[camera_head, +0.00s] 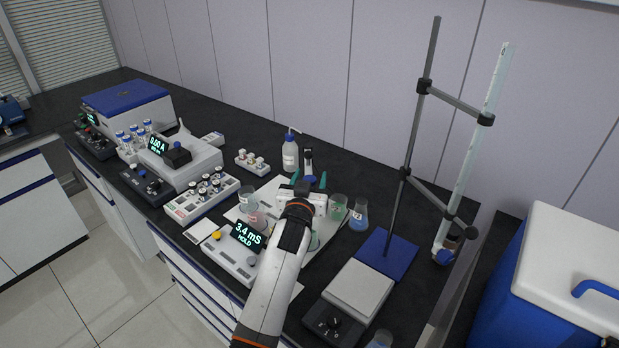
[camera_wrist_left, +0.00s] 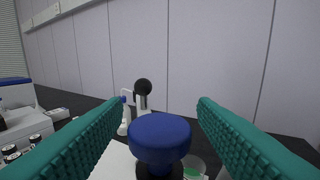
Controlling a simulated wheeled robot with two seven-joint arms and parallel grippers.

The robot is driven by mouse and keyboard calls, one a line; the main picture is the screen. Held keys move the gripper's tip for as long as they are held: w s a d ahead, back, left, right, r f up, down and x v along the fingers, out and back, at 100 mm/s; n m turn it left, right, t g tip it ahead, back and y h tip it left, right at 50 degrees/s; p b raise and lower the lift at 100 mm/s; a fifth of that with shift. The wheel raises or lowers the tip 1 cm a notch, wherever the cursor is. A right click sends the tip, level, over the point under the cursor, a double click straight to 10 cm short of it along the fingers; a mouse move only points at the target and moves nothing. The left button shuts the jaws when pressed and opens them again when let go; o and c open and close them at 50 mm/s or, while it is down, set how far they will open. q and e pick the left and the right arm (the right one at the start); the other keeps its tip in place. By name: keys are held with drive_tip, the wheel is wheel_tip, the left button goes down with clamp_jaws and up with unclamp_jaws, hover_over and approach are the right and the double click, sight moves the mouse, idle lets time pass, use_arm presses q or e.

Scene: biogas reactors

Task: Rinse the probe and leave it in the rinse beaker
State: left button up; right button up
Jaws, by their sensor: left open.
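My left gripper (camera_head: 310,182) reaches over the white mat (camera_head: 272,187) with its teal fingers spread apart. In the left wrist view, a round blue cap on a dark body (camera_wrist_left: 160,138) sits between the open fingers (camera_wrist_left: 160,130), with gaps on both sides. It looks like the probe's top, but its lower part is hidden. A clear labelled beaker (camera_head: 247,198) and a pinkish beaker (camera_head: 258,219) stand left of my arm. A green-tinted beaker (camera_head: 338,207) stands to the right. I cannot tell which is the rinse beaker. My right gripper is not in view.
The meter (camera_head: 232,254) reads 3.4 mS HOLD. A wash bottle (camera_head: 290,154) stands behind the gripper, and a blue flask (camera_head: 358,216) to the right. A blue-based stand (camera_head: 387,254) holds a tall tube (camera_head: 476,150). A balance (camera_head: 357,288) sits at the front right.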

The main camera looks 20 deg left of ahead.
use_arm(q)
clamp_jaws()
wheel_tip(320, 180, up, 8)
drive_tip(key=p, duration=0.6)
drive_tip(key=shift+r, duration=0.25)
drive_tip(key=shift+w, duration=0.1)
drive_tip(key=shift+c, duration=0.6)
unclamp_jaws()
drive_tip(key=shift+o, duration=0.6)
drive_tip(key=shift+f, duration=0.1)
